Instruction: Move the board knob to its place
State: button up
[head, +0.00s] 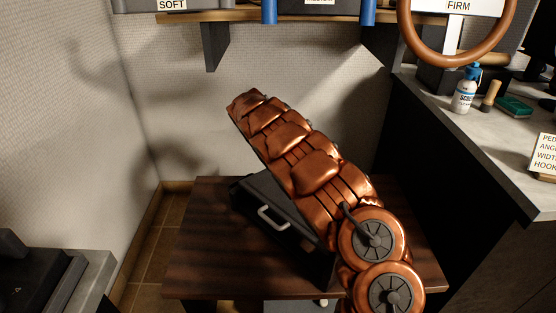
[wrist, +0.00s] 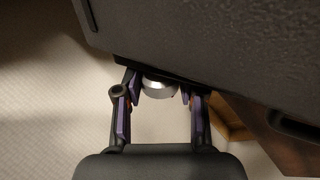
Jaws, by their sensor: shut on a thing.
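In the wrist view my gripper (wrist: 158,92) has its two purple-padded fingers closed around a silver round knob (wrist: 160,87), which I take to be the board knob. The knob sits right at the lower edge of a large dark textured body (wrist: 215,45); I cannot tell whether it is attached to it. In the head view the gripper and knob are hidden behind my copper arm. The knob's place cannot be made out.
A black case (head: 272,212) with a light handle lies on a dark wooden table (head: 205,255). A shelf (head: 215,16) with signs runs above. At right a counter (head: 510,150) holds a spray bottle (head: 465,92), a wooden-handled tool (head: 490,95) and a green block (head: 514,105).

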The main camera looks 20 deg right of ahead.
jog(key=shift+a+f+t+h+b, duration=0.1)
jog(key=shift+f+t+h+b, duration=0.15)
jog(key=shift+h, duration=0.35)
jog(key=shift+t+h+b, duration=0.15)
jog(key=shift+h+b, duration=0.2)
jog(key=shift+h, duration=0.25)
jog(key=shift+r+h+b, duration=0.1)
jog(key=shift+h+b, duration=0.4)
jog(key=shift+b, duration=0.05)
jog(key=shift+t, duration=0.3)
jog(key=o, duration=1.1)
jog(key=shift+o, duration=0.2)
jog(key=shift+a+r, duration=0.1)
jog(key=shift+r, duration=0.05)
jog(key=v, duration=1.1)
jog(key=shift+a+r, duration=0.2)
jog(key=shift+a, duration=0.15)
jog(key=shift+s, duration=0.1)
